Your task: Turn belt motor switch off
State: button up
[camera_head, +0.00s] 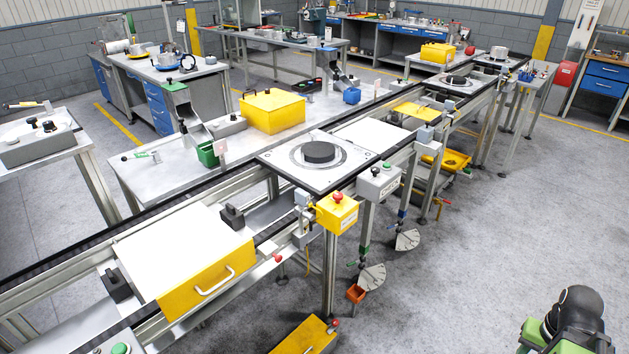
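The conveyor line (180,200) runs diagonally from lower left to upper right. A grey control box (378,184) with a green button is on its front side, near the middle. Left of it is a yellow box (336,214) with a red mushroom button. A black and green part of my own arm shows at the bottom right; no gripper fingers are visible.
A white plate (290,166) with a black disc (319,153) sits on the conveyor. A large yellow-sided cover (210,283) is at lower left. A yellow box (310,338) is at the bottom edge. The grey floor (480,240) right of the conveyor is clear.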

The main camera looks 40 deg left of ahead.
aim_at(337, 197)
jog(key=u, duration=0.9)
jog(key=i, duration=1.05)
jog(key=u, duration=0.7)
